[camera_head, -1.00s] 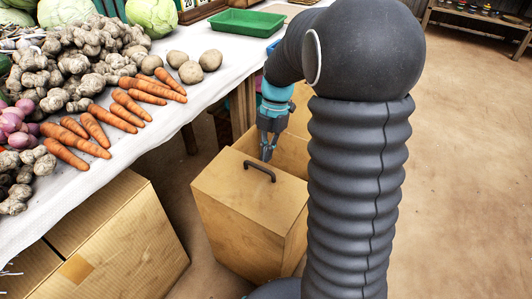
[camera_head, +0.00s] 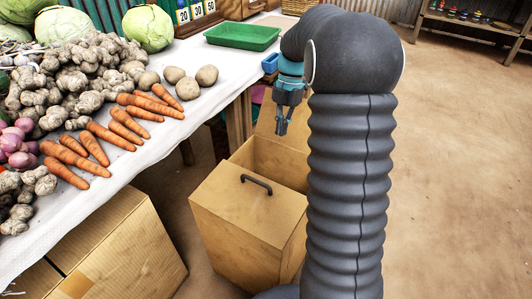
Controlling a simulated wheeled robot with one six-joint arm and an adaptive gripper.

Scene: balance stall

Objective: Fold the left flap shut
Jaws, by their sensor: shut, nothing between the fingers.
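A wooden box (camera_head: 238,240) stands on the floor beside the table. Its near, left-hand flap (camera_head: 225,185), with a dark handle (camera_head: 257,184) on it, lies flat and looks shut over that part of the box. The far part of the box is open, and its inner wall (camera_head: 276,160) shows. Another panel (camera_head: 268,123), apparently a raised flap, stands up behind the opening, partly hidden by my gripper and arm. My gripper (camera_head: 281,132) is shut and empty, pointing down above the far part of the box, clear of the handle.
The table (camera_head: 175,139) on the left carries carrots (camera_head: 128,124), potatoes (camera_head: 206,75), other vegetables and a green tray (camera_head: 243,36). A cardboard box (camera_head: 120,245) stands under its edge. Open floor (camera_head: 460,180) lies to the right.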

